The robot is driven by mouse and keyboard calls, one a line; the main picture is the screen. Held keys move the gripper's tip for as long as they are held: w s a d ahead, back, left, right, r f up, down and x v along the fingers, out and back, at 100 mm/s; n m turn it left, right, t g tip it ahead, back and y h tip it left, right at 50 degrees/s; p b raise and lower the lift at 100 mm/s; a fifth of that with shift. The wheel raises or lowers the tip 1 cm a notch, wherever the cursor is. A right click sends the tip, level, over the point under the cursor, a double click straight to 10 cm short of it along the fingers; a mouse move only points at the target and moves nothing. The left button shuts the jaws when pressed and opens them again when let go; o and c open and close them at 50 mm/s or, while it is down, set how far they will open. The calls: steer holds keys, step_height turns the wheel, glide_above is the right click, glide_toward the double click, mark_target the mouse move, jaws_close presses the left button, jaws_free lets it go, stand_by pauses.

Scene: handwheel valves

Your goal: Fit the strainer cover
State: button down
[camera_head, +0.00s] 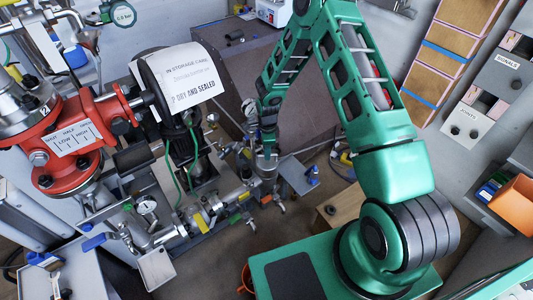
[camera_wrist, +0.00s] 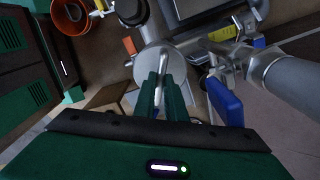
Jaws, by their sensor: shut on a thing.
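The strainer cover (camera_wrist: 148,62) is a round grey metal disc with a bar handle. In the wrist view it lies just beyond my fingertips. My gripper (camera_wrist: 165,80) has its green fingers shut on the handle. In the head view my gripper (camera_head: 268,148) points down at the pipework in the middle, with a small grey round piece (camera_head: 265,163) right under it. The disc hides what lies beneath it, so I cannot tell whether it is seated on the strainer body or held just above it.
A thick grey pipe (camera_wrist: 293,84) and a blue lever (camera_wrist: 224,102) stand close on the right in the wrist view. An orange bucket (camera_wrist: 71,14) is at upper left. In the head view a red valve body (camera_head: 72,135) and a pressure gauge (camera_head: 147,206) stand to the left.

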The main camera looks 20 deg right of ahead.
steer(key=shift+f, duration=0.1)
stand_by(0.7)
steer(key=c, duration=1.3)
jaws_free()
steer(key=shift+o, duration=0.2)
steer(key=shift+r, duration=4)
steer(key=shift+f, duration=0.25)
steer(key=c, duration=0.7)
steer(key=shift+f, duration=0.5)
steer(key=c, duration=0.5)
steer(key=shift+w+f, duration=0.1)
steer(key=shift+f, duration=2.4)
jaws_close()
